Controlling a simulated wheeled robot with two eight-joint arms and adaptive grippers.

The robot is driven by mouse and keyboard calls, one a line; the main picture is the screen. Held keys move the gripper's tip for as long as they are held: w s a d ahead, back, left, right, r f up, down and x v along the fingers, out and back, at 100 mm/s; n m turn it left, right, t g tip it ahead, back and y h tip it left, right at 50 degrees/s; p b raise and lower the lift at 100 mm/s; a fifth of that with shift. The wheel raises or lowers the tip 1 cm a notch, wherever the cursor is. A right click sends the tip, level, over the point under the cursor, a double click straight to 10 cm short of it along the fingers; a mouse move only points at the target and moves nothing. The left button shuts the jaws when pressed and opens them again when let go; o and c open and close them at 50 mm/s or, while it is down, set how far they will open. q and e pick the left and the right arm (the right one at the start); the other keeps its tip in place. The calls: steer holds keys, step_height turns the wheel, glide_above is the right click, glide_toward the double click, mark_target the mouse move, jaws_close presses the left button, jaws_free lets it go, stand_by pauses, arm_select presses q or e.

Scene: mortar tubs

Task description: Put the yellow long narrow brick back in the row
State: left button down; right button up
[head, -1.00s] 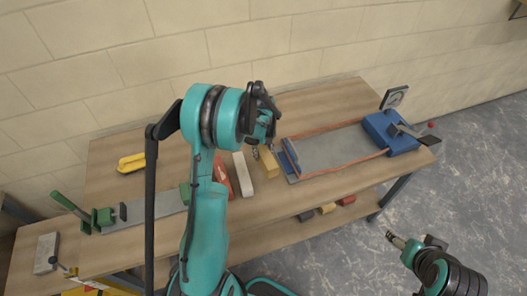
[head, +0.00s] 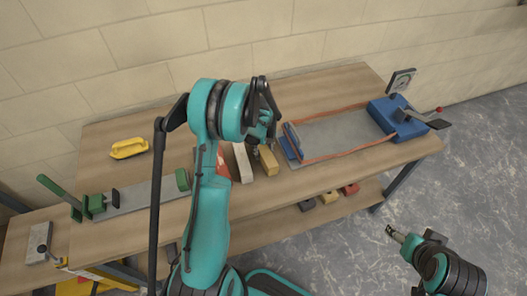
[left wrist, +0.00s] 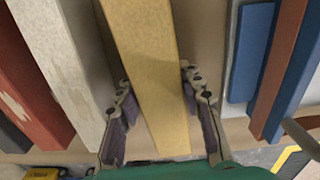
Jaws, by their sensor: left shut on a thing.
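The yellow long narrow brick (head: 267,161) is on the bench beside a white brick (head: 242,163) and a red brick (head: 223,165). In the left wrist view the yellow brick (left wrist: 150,60) runs lengthwise between the fingers of my left gripper (left wrist: 161,105), which is shut on it. The white brick (left wrist: 65,70) and red brick (left wrist: 30,85) lie to its left there, with a gap on its right. In the head view my left gripper (head: 262,128) is over the brick's far end. My right gripper (head: 393,235) hangs over the floor, its jaws too small to read.
Right of the yellow brick is a blue-ended clamp fixture (head: 390,115) with a grey plate and orange rails. A green-ended fixture (head: 130,196) and a yellow handled tool (head: 129,148) are at left. Several small blocks (head: 328,197) sit on the lower shelf.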

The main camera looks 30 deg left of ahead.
arm_select(q)
steer(key=shift+f+b, duration=0.45)
steer(key=shift+f, duration=0.05)
stand_by(0.3)
steer(key=c, duration=0.9)
jaws_free()
steer(key=shift+r, duration=0.15)
